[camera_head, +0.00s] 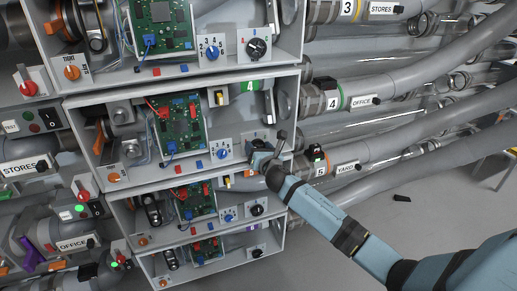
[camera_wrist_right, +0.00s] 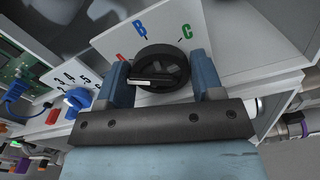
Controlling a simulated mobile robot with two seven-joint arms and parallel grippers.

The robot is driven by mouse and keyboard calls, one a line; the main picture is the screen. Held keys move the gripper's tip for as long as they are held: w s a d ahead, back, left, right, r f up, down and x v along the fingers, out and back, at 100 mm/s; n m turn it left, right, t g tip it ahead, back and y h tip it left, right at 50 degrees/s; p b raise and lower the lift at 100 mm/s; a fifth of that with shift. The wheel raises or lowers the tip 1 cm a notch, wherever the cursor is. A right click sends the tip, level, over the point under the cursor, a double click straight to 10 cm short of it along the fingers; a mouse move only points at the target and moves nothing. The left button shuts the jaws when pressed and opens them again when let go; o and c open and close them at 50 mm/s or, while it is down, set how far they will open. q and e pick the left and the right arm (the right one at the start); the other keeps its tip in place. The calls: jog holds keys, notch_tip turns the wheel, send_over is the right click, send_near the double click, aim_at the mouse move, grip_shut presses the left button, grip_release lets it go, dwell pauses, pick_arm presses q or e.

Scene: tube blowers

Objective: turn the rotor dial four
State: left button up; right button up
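The row marked 4 is a grey open-fronted box (camera_head: 285,75) with a green board and a green 4 tag (camera_head: 250,86). Its black round rotor dial (camera_wrist_right: 162,66) sits on a white plate with coloured letters, B and C readable, in the right wrist view. In the head view my right gripper (camera_head: 268,158) is at this dial and largely covers it. In the wrist view its two blue fingers (camera_wrist_right: 160,80) stand apart, one on each side of the dial; whether they touch it is unclear. My left gripper is not in view.
A blue selector knob (camera_wrist_right: 77,98) on a numbered plate is just left of the fingers. Similar boxes lie above and below, the upper with a black dial (camera_head: 257,48). Grey pipes (camera_head: 420,75) run to the right. Open floor (camera_head: 420,215) lies lower right.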

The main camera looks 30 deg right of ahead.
jog(key=c, duration=0.3)
jog(key=shift+c, duration=0.2)
